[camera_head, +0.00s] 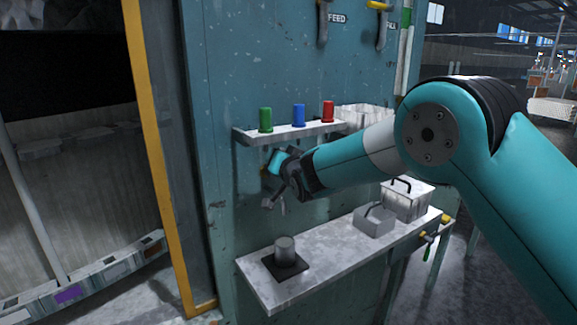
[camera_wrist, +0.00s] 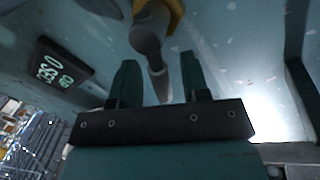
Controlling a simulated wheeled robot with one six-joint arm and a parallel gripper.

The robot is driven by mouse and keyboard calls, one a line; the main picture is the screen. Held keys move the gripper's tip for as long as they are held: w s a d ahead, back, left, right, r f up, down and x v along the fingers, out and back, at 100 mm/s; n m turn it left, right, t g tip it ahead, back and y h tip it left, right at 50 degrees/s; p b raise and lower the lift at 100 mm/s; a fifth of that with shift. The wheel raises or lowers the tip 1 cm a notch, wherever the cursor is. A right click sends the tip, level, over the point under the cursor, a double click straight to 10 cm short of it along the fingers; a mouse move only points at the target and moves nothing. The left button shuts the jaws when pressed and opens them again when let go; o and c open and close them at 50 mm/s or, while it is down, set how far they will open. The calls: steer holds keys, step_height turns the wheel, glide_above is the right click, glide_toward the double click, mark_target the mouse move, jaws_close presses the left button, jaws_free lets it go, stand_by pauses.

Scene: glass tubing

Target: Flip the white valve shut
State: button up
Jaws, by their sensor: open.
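My gripper (camera_wrist: 157,72) is open in the wrist view, its two dark green fingers apart. A grey valve-like fitting (camera_wrist: 148,42) with a pale lower end (camera_wrist: 159,84) and a yellow part (camera_wrist: 176,12) shows between and beyond the fingers. I cannot tell whether the fingers touch it, or whether it is the white valve. In the head view my arm reaches the teal panel (camera_head: 240,60) below the small shelf; its end hides much of what is there. No clearly white valve handle shows in the head view.
The shelf (camera_head: 245,134) above my arm's end holds green (camera_head: 265,119), blue (camera_head: 299,115) and red (camera_head: 328,111) cylinders. A lower bench (camera_head: 330,240) carries a grey cylinder (camera_head: 285,250) and metal boxes (camera_head: 374,221).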

steer(key=b+v, duration=0.6)
steer(key=v, duration=1.1)
steer(key=shift+r, duration=0.1)
